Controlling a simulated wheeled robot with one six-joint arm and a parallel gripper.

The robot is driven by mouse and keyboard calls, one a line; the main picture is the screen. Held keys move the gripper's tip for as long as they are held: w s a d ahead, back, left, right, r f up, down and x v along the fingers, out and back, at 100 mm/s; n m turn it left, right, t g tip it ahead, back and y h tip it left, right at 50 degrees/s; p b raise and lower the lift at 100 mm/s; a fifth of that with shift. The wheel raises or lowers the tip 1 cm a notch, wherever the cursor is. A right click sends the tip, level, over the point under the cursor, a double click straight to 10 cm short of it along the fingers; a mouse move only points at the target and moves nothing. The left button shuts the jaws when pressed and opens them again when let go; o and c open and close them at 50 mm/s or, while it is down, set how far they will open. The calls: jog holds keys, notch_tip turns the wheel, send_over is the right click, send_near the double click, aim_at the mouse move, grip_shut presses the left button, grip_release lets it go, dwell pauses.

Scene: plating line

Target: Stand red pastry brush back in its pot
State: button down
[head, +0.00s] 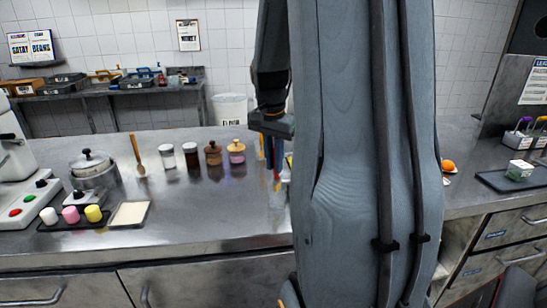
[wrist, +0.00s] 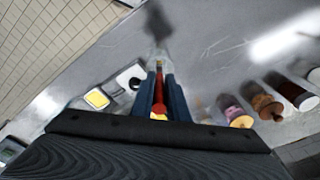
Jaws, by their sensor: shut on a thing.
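My gripper (head: 270,155) points down over the steel counter, partly hidden by my arm in the head view. In the wrist view its two blue fingers (wrist: 160,82) are shut on the red pastry brush (wrist: 159,100). The brush's red part (head: 277,182) shows below the fingers in the head view. A pale, clear vessel (wrist: 157,57), which looks like the pot, stands just beyond the brush's far end in the wrist view. I cannot tell whether the brush tip is inside it or only in front of it.
Several jars stand left of my gripper, the nearest with pink contents (head: 237,153). A yellow item (wrist: 97,98) lies left of the fingers in the wrist view.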

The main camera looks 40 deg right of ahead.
aim_at(275, 181)
jog(key=shift+f+b, duration=0.9)
jog(key=shift+f, duration=1.2)
jog(key=c, duration=1.6)
grip_release()
jog(key=shift+c, duration=0.2)
notch_tip(275, 181, up, 8)
jog(key=b, duration=0.1)
jog(key=shift+s+a+f, duration=0.15)
jog(key=shift+s+a, duration=0.1)
jog(key=shift+a, duration=0.2)
jog(key=shift+s, duration=0.1)
